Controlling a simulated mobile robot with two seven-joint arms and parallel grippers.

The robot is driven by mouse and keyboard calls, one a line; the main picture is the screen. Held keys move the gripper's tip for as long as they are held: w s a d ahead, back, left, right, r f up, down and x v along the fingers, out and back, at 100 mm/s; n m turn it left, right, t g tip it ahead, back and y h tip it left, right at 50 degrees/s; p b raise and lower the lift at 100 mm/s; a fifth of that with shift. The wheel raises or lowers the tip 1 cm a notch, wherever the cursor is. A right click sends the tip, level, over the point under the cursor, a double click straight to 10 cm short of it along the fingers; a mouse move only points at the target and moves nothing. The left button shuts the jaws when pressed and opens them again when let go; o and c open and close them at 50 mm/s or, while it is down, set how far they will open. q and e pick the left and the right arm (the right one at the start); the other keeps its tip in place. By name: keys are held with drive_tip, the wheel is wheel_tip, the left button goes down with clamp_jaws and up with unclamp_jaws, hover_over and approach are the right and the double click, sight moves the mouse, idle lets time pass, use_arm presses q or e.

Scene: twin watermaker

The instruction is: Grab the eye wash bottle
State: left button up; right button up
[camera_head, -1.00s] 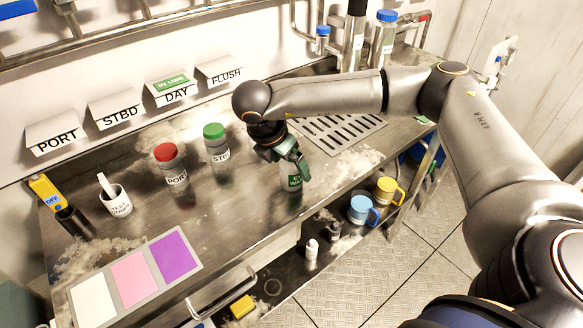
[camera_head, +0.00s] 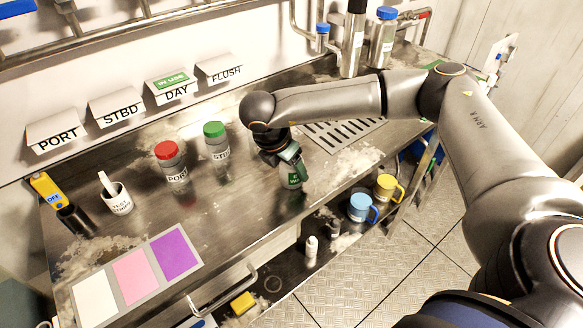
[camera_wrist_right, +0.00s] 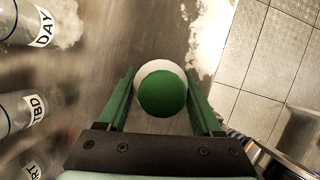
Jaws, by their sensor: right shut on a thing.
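The eye wash bottle (camera_head: 294,180) stands near the front edge of the steel bench, with a green label whose text is partly covered. In the right wrist view, its round green-and-white top (camera_wrist_right: 162,93) sits between the two green fingers. My right gripper (camera_head: 298,166) is shut on the bottle from above, and it also shows in the right wrist view (camera_wrist_right: 163,82). The fingers and wrist hide much of the bottle in the head view. I cannot tell whether its base touches the bench. My left gripper is not in view.
A red-capped PORT jar (camera_head: 172,161) and a green-capped STBD jar (camera_head: 216,141) stand left of the gripper. A DAY jar (camera_wrist_right: 28,22) shows in the wrist view. A drain grate (camera_head: 340,132) lies behind. Blue (camera_head: 362,207) and yellow (camera_head: 388,187) mugs sit below the front edge.

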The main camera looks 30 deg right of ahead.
drive_tip(key=c, duration=0.6)
drive_tip(key=shift+r, duration=0.15)
